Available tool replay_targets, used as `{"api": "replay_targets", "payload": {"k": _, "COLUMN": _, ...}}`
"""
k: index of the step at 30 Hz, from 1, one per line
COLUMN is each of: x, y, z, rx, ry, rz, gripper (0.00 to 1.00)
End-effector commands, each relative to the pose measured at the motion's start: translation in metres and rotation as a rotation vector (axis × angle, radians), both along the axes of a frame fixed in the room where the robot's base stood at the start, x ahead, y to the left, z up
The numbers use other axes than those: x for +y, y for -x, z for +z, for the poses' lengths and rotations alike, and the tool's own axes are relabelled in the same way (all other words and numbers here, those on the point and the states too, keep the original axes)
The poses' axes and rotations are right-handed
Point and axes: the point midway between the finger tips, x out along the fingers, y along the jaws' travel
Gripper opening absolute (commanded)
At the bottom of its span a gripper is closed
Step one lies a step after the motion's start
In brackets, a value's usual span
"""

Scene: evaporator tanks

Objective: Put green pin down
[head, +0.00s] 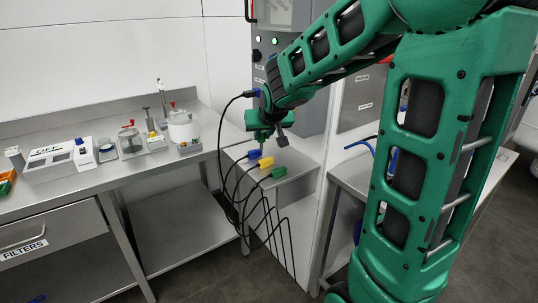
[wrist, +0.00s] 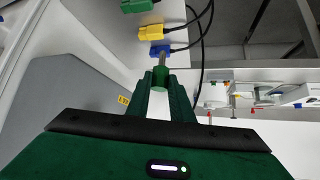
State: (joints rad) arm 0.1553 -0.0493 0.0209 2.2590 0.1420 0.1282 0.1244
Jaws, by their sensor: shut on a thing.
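My gripper (wrist: 161,80) is shut on the green pin (wrist: 159,76), a short green piece with a grey tip held between the fingertips in the wrist view. The tip points away from my wrist, toward a blue plug. In the head view my gripper (head: 262,143) is above the near end of a small steel shelf; the pin is too small there to make out clearly. A blue plug (head: 254,154), a yellow plug (head: 266,162) and a green plug (head: 279,172) sit in a row on the shelf just below my gripper, with black cables hanging from them.
A steel bench (head: 95,172) on the left carries a balance (head: 57,162), a glass jar (head: 130,142) and a white vessel (head: 183,127). A grey cabinet (head: 335,110) stands behind my arm. Black cables (head: 270,220) hang over the shelf's front edge.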

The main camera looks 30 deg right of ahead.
Motion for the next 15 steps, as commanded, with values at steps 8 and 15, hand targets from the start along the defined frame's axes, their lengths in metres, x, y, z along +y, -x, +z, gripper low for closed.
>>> {"api": "replay_targets", "payload": {"k": 8, "x": -0.041, "y": -0.036, "z": -0.034, "rx": 0.002, "ry": 0.0, "rz": -0.004, "gripper": 0.0}}
{"api": "replay_targets", "payload": {"k": 15, "x": -0.07, "y": -0.063, "z": -0.057, "rx": 0.001, "ry": -0.001, "rz": -0.002, "gripper": 0.0}}
